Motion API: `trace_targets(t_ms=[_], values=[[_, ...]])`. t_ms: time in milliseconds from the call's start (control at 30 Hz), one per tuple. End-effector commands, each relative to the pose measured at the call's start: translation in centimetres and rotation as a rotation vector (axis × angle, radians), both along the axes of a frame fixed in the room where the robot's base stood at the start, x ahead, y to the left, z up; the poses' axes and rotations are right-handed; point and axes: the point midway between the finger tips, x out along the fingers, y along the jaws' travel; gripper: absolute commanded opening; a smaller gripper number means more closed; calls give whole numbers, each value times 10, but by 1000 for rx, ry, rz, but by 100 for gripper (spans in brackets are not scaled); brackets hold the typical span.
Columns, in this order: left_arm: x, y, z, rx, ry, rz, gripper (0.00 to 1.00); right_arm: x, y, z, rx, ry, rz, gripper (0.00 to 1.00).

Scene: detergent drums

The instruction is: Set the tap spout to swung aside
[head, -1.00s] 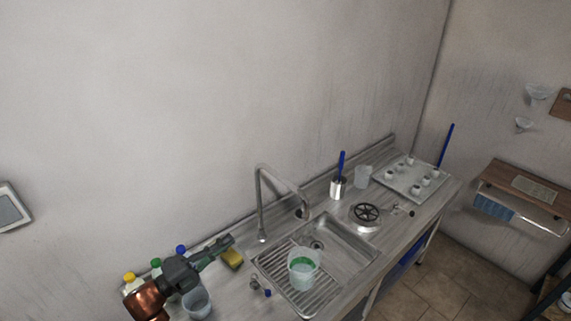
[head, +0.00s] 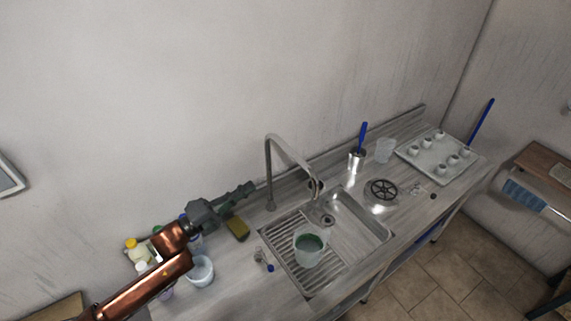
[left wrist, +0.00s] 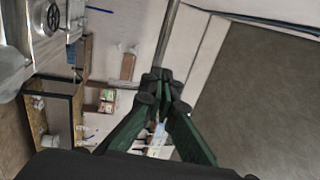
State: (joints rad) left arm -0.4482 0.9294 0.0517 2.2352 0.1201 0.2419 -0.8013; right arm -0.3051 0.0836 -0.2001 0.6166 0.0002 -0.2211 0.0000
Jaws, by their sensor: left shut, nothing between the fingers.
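The tap spout (head: 291,149) is a tall grey metal arch behind the sink (head: 360,222). It rises from the counter and its outlet end reaches right, over the back of the basin. My left gripper (head: 250,187) is shut and empty, left of the tap's upright and above the yellow sponge. A gap shows between its tips and the upright in the head view. In the left wrist view the shut fingertips (left wrist: 160,82) line up with a grey metal tube, probably the tap (left wrist: 168,35); contact cannot be told. My right gripper is not in view.
A clear tub with green contents (head: 309,249) stands on the ribbed drainer. A yellow sponge (head: 238,229), several bottles (head: 138,249) and a clear cup (head: 200,270) lie near my left arm. A metal pot with a blue-handled brush (head: 357,161) stands right of the tap.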

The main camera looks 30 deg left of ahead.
Motion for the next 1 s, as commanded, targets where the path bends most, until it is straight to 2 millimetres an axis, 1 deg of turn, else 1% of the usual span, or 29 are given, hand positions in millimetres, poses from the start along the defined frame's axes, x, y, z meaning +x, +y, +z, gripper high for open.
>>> trace_targets(t_ms=[100,200,467,700,833,1000], values=[[8,-5,4,-2,-4,-3,0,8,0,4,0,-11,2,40],[20,-13,8,-1,-5,-5,0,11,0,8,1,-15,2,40],[62,-38,19,-3,-4,-5,0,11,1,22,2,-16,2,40],[98,-59,27,-2,-3,-5,0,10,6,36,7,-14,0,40],[111,-67,28,-2,-1,-5,0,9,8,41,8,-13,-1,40],[118,-71,28,1,0,-4,0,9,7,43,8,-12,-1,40]])
